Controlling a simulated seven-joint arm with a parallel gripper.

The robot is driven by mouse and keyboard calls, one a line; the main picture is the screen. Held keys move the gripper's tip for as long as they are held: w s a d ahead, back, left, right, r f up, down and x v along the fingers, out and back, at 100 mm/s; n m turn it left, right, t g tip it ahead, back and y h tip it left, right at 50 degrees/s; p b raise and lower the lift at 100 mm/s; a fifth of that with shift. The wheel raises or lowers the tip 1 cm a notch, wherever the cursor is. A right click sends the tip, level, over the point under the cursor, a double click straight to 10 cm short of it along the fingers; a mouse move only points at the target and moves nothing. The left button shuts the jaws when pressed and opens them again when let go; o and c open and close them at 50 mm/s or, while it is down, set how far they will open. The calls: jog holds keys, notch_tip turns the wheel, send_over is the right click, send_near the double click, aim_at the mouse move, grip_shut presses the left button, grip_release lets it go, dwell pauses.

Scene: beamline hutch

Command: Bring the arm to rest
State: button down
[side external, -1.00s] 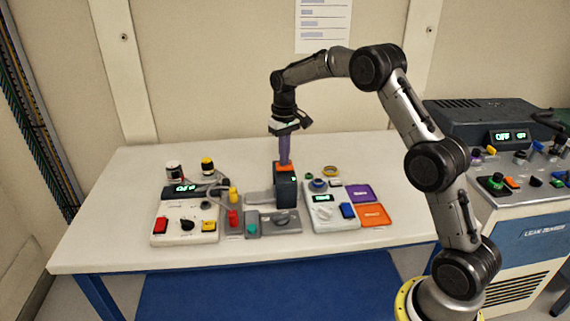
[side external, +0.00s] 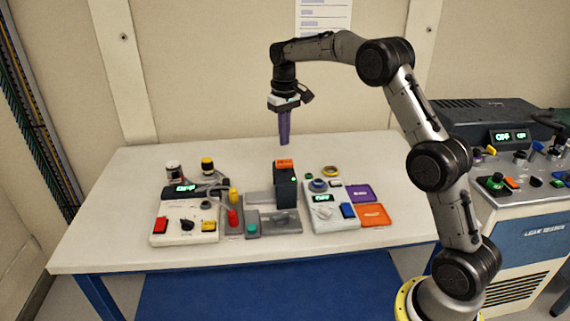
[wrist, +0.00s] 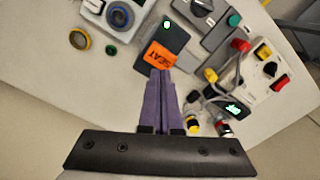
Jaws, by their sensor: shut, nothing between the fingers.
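My gripper (side external: 284,141) has long purple fingers, shut and empty, pointing down. In the side external view it hangs above the table, over the dark block (side external: 286,187) with an orange top and a small green light. The fingertips are clear of the block's top. In the wrist view the fingers (wrist: 160,72) point toward the orange label (wrist: 161,60), which reads "SEAT". My arm arches up from its base at the right and comes down to the gripper over the table.
The white table (side external: 110,225) holds a left control box (side external: 180,225) with a lit display, a right control box (side external: 333,212), and purple (side external: 360,192) and orange (side external: 374,214) pads. A leak tester cart (side external: 520,225) stands at the right. Air above the table is free.

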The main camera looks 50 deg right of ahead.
jog(key=shift+r, duration=0.15)
jog(key=shift+a+r, duration=0.2)
jog(key=s+a+r+n+t, duration=0.1)
jog(key=s+a+r, duration=0.3)
jog(key=r, duration=0.3)
jog(key=s+a+r+t, duration=0.2)
jog(key=s+a+r, duration=0.15)
jog(key=r, duration=0.35)
jog(key=s+a+r+n+t, duration=0.1)
jog(key=s+a, duration=0.1)
jog(key=s, duration=0.4)
jog(key=s+a+r, duration=0.2)
jog(key=s+a, duration=0.1)
jog(key=s, duration=0.3)
jog(key=s+a+f+n+t, duration=0.1)
jog(key=s+a+f, duration=0.1)
jog(key=s+f, duration=1)
jog(key=s, duration=0.2)
jog(key=shift+s+a+f+t, duration=0.15)
jog(key=shift+s+t, duration=0.15)
jog(key=shift+s, duration=0.05)
